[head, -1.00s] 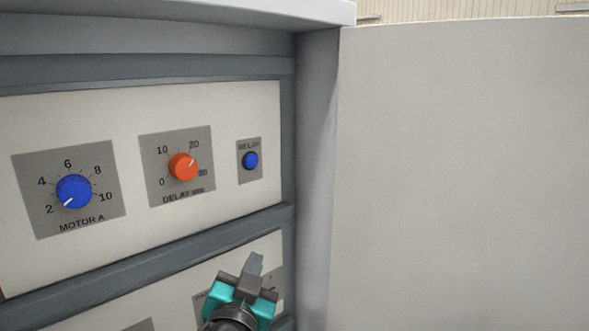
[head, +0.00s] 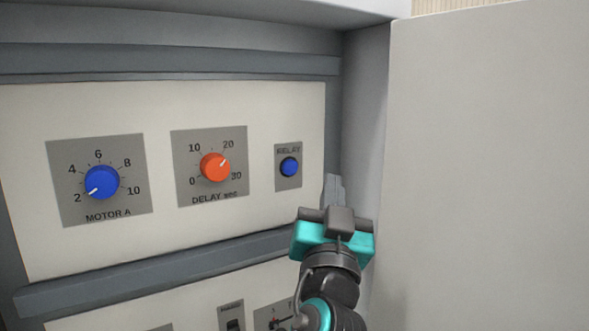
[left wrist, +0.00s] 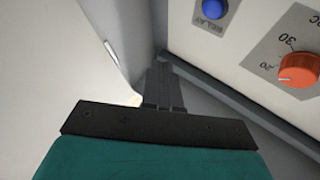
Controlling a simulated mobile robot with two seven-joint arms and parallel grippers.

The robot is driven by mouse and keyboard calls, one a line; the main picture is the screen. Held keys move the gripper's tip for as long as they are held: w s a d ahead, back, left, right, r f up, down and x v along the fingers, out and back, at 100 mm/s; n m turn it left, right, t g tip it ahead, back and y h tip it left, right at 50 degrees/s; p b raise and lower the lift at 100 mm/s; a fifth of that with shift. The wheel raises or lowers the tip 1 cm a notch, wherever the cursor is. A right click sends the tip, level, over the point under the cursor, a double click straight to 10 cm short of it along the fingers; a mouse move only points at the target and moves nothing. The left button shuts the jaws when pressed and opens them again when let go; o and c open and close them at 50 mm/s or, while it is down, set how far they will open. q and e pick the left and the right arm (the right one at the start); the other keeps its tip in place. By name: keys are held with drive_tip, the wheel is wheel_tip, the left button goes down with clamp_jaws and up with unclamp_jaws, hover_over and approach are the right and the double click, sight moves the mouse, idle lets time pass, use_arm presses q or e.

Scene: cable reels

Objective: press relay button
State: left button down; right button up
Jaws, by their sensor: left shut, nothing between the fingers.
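The blue relay button (head: 289,167) sits on a small grey plate marked RELAY at the right end of the upper white panel. It also shows at the top of the left wrist view (left wrist: 214,9). My left gripper (head: 333,182) is shut and empty. In the head view its fingertips lie to the right of and slightly below the button, apart from it. In the left wrist view the shut fingers (left wrist: 163,85) point toward the panel's edge, below and left of the button. My right gripper is not in view.
Left of the button are an orange delay knob (head: 215,167) and a blue Motor A knob (head: 102,182). A grey rail (head: 150,272) runs below the panel. A lower panel has a switch (head: 232,318). A pale cabinet door (head: 480,170) stands to the right.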

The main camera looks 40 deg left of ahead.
sight(290, 168)
use_arm(q)
drive_tip(key=w+a, duration=0.1)
drive_tip(key=a, duration=0.1)
drive_tip(key=w+a, duration=0.1)
drive_tip(key=a, duration=0.2)
drive_tip(key=w+a, duration=0.1)
drive_tip(key=a, duration=0.2)
drive_tip(key=shift+w+p, duration=0.25)
drive_tip(key=shift+p, duration=0.1)
drive_tip(key=shift+a, duration=0.1)
idle(1.7)
drive_tip(key=shift+w+a, duration=0.1)
drive_tip(key=shift+a, duration=0.25)
